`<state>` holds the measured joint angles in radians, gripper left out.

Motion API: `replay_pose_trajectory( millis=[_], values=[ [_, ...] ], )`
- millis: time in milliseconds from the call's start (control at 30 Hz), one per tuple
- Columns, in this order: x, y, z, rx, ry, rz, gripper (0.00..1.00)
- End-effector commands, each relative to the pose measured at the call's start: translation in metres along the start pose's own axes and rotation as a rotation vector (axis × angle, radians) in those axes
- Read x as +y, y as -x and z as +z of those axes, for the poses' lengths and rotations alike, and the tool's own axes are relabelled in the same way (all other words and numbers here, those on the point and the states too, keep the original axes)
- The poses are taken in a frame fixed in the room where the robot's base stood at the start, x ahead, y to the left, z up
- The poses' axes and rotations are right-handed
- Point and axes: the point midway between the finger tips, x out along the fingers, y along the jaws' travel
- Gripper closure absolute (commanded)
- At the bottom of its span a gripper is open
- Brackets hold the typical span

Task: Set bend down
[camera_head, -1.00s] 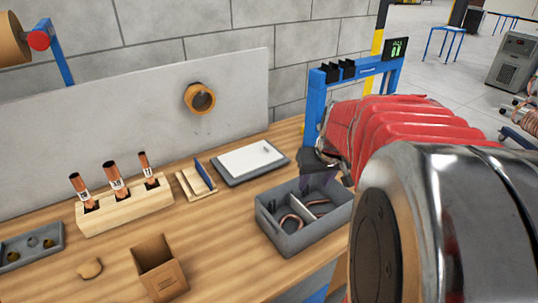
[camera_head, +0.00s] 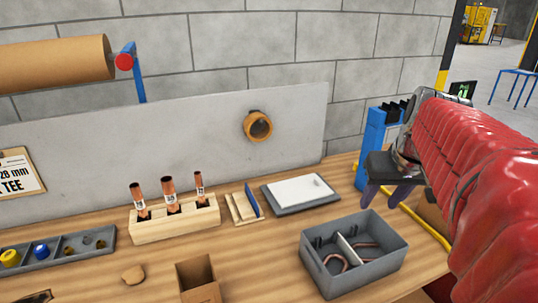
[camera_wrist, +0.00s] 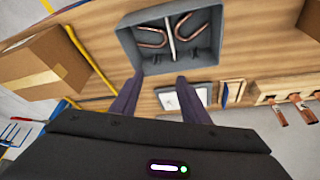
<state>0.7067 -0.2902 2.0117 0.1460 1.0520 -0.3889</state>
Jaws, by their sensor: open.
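Two bent copper tubes lie in a grey two-compartment bin (camera_head: 322,285) on the bench. One copper bend (camera_head: 336,261) is in the left compartment and the other copper bend (camera_head: 368,246) is in the right compartment. In the wrist view the bin (camera_wrist: 128,45) is ahead of the fingers, with a copper bend (camera_wrist: 150,42) and another copper bend (camera_wrist: 180,25) on either side of its divider. My gripper (camera_head: 389,197) hangs beyond the bin's back right corner. Its dark purple fingers (camera_wrist: 158,82) are apart, with nothing between them.
A wooden block (camera_head: 175,220) holds upright copper tubes. A grey tray with a white pad (camera_head: 300,191) lies behind the bin. A blue stand (camera_head: 374,140) is close behind my gripper. A cardboard box (camera_head: 199,283) is at the front. A larger carton (camera_wrist: 42,65) shows in the wrist view.

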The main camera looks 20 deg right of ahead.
Motion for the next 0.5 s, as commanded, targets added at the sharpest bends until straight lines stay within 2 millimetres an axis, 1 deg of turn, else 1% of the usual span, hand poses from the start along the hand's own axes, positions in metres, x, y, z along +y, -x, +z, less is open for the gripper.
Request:
replay_pose_trajectory(
  millis=[33, 133, 500],
  values=[
    [0.0002, 0.0044, -0.0002, 0.002, 0.0, 0.001, 0.58],
    [0.0001, 0.0082, 0.0003, 0.0, 0.0, 0.001, 0.58],
    [0.0002, 0.0084, 0.0004, 0.0, 0.0, 0.0, 0.58]
  ],
)
